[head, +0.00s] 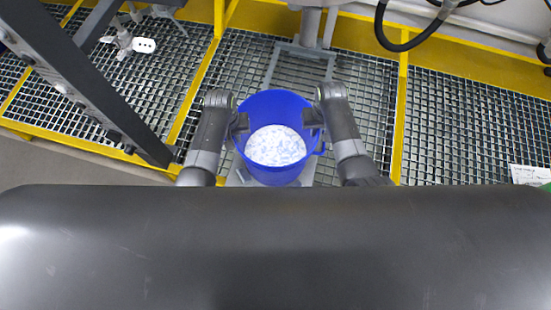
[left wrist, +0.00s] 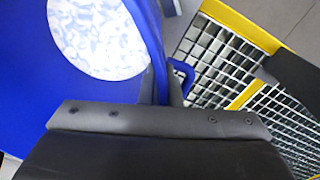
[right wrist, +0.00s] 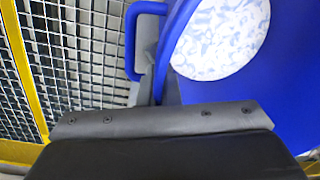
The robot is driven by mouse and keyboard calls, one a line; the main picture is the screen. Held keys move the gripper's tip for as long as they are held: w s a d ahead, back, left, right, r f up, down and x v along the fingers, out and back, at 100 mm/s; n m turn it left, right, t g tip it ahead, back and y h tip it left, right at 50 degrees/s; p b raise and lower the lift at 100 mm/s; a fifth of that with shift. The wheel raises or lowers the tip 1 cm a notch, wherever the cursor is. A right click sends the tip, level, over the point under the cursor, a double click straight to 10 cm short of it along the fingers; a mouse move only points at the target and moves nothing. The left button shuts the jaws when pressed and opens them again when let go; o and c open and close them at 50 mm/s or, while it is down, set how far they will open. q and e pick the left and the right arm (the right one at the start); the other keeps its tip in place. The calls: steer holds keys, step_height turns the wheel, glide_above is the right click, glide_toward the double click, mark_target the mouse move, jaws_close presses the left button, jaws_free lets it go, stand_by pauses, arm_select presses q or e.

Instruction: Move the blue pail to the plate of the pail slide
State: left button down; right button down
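The blue pail (head: 272,105) is upright in the middle of the head view, holding white-and-blue speckled contents (head: 275,146). My left gripper (head: 240,123) is at its left rim and my right gripper (head: 312,118) at its right rim. In the left wrist view (left wrist: 158,103) and right wrist view (right wrist: 160,103), the pail's wall runs in at the middle of each gripper, and both appear shut on it. The fingertips are largely hidden. A grey metal frame with rails (head: 301,50), apparently the pail slide, lies behind the pail. Whether the pail touches anything below is unclear.
A grey flat piece (head: 308,173) shows below the pail. Metal grating (head: 450,125) with yellow edge bars (head: 401,110) surrounds the area. A grey column (head: 311,25) stands behind the rails. A dark slanted beam (head: 95,85) crosses the left side, and black hoses (head: 410,48) hang at upper right.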

arm_select(q)
steer(key=c, duration=2)
jaws_free()
steer(key=shift+a, duration=0.1)
arm_select(e)
steer(key=c, duration=2)
jaws_free()
steer(key=shift+d, duration=0.15)
arm_select(q)
steer(key=o, duration=0.4)
steer(key=shift+s, duration=0.1)
steer(key=shift+c, duration=0.2)
arm_select(e)
steer(key=o, duration=0.4)
steer(key=shift+s, duration=0.1)
steer(key=shift+c, duration=0.2)
arm_select(q)
steer(key=shift+r, duration=0.6)
step_height(320, 180, up, 11)
steer(key=shift+a+f, duration=0.15)
steer(key=shift+a, duration=0.15)
arm_select(e)
step_height(320, 180, up, 12)
steer(key=shift+d, duration=0.25)
